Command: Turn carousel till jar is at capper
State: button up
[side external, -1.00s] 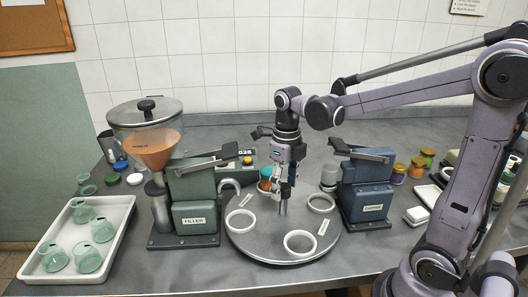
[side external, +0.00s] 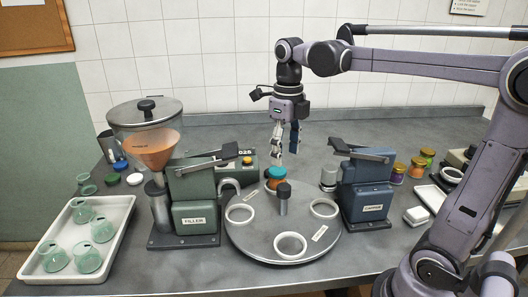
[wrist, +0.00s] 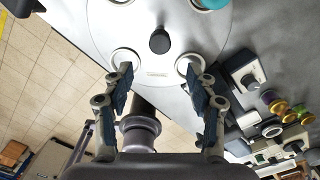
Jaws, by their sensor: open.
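The round grey carousel (side external: 255,240) has white ring holders and a dark centre post (side external: 283,199). A jar (side external: 276,176) with a teal top and orange contents sits at its back, left of the blue capper (side external: 366,191). It is not at the capper's grey head (side external: 329,177). My gripper (side external: 285,160) is above the back of the carousel, clear of the post and apart from the jar. In the wrist view my gripper (wrist: 157,75) is open and empty; the post (wrist: 159,41) shows beyond its fingers, and the teal top (wrist: 211,3) is cut off by the upper edge.
The green filler (side external: 195,190) with its orange hopper stands left of the carousel. A white tray (side external: 119,215) of empty green jars is at far left. Several small coloured jars (side external: 417,166) stand right of the capper. The space over the carousel's front is clear.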

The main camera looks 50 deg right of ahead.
jog(key=shift+r, duration=0.9)
jog(key=shift+s+f, duration=0.1)
jog(key=c, duration=0.8)
jog(key=s+a+f+n+y, duration=0.1)
jog(key=s+f+n, duration=0.1)
jog(key=f+n, duration=0.1)
jog(key=s+a+f+n+t+y, duration=0.1)
jog(key=s+a+f+n, duration=0.1)
jog(key=s+n, duration=0.1)
jog(key=s+a+f+n+t+y, duration=0.1)
jog(key=s+a+f+n, duration=0.1)
jog(key=s+f+n, duration=0.1)
jog(key=shift+s+f+n, duration=0.25)
jog(key=shift+f+n, duration=0.1)
jog(key=shift+n, duration=0.45)
grip_shut()
jog(key=n, duration=0.1)
send_near(281, 247)
jog(key=shift+y, duration=0.4)
jog(key=shift+d+x, duration=0.15)
jog(key=shift+x, duration=1.4)
jog(key=shift+d+x, duration=0.2)
jog(key=shift+x, duration=1.4)
